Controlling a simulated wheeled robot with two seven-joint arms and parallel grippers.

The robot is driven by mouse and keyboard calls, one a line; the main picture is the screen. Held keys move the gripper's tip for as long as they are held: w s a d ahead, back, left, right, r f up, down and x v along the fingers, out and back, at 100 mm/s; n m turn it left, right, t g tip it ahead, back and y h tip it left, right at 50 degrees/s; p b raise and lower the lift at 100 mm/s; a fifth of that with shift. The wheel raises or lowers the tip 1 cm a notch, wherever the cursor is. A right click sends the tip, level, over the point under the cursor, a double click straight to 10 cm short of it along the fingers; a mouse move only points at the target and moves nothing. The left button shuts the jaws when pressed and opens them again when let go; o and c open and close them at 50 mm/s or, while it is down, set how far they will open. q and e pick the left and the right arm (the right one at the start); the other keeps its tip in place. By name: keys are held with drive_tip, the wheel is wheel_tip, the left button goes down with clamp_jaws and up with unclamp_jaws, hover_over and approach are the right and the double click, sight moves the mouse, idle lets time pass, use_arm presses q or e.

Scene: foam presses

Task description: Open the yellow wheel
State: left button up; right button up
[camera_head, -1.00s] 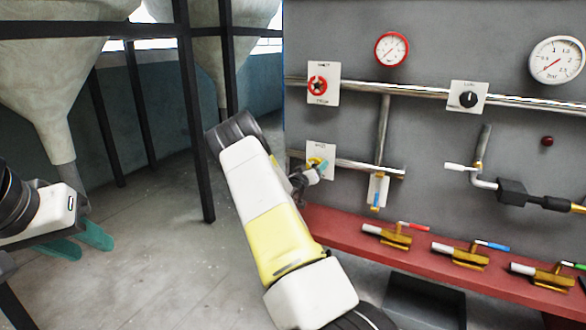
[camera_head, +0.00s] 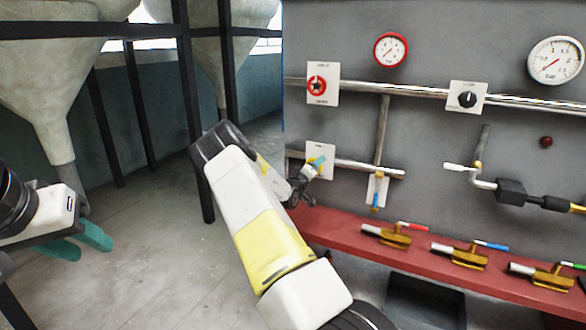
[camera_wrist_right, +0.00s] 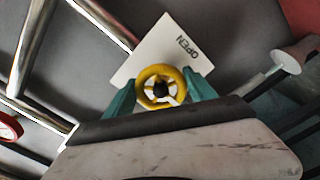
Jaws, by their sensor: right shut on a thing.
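The yellow wheel (camera_wrist_right: 161,87) is a small ring with spokes in front of a white plate marked OPEN. My right gripper (camera_wrist_right: 161,96) has its teal fingers on both sides of the wheel's rim and is shut on it. In the head view the yellow wheel (camera_head: 313,161) is mostly hidden behind my right gripper (camera_head: 319,164). My left gripper (camera_head: 78,243) is at the lower left over the floor, with its teal fingers apart and empty.
A red wheel (camera_head: 317,85) and a black knob (camera_head: 467,99) are on plates above. Pipes run along the grey panel. A red ledge (camera_head: 345,232) with several small valves lies below. Dark posts and hoppers stand at left.

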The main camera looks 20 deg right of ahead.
drive_tip(key=shift+f, duration=0.1)
drive_tip(key=o, duration=1.4)
drive_tip(key=shift+a, duration=0.1)
drive_tip(key=v, duration=0.7)
drive_tip(key=shift+s+a, duration=0.25)
drive_tip(key=shift+a, duration=0.05)
